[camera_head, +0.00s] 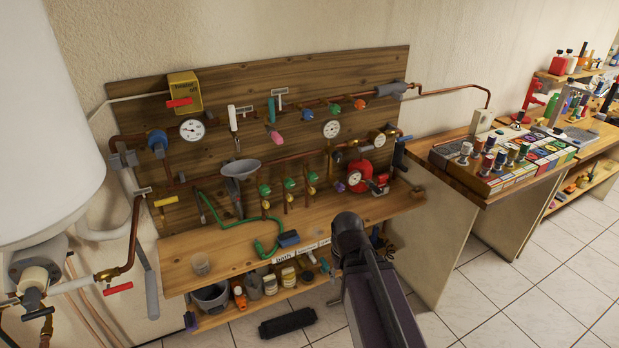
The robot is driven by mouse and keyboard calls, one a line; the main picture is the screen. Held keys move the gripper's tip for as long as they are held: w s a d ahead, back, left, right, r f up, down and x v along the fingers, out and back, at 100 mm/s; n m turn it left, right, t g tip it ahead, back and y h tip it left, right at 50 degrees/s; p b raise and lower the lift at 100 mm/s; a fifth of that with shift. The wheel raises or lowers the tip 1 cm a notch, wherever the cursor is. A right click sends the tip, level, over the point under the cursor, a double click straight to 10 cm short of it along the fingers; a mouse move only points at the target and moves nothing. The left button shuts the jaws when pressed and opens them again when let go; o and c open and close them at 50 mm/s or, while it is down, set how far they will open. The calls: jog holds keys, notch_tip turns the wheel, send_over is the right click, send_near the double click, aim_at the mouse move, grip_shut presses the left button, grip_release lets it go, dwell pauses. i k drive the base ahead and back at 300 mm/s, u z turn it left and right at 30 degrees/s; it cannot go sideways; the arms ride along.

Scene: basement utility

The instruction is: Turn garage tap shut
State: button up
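Three green-handled taps stand in a row on copper drop pipes at the board: a left tap (264,190), a middle tap (289,184) and a right tap (313,178). White labels (283,259) run along the bench front edge below them. The leftmost label seems to read "bath"; the others are too small to read, so I cannot tell which tap is the garage one. I cannot tell whether any tap is open or shut. My dark arm rises from the bottom centre in front of the bench. My gripper cannot be made out in this view.
Gauges and other valves crowd the board. A white tank (45,130) stands left. A second table (455,168) stands right. Tiled floor lies clear at lower right.

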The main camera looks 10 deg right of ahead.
aim_at(312, 177)
jog(key=z, duration=0.05)
jog(key=i, duration=1)
jog(key=u, duration=0.05)
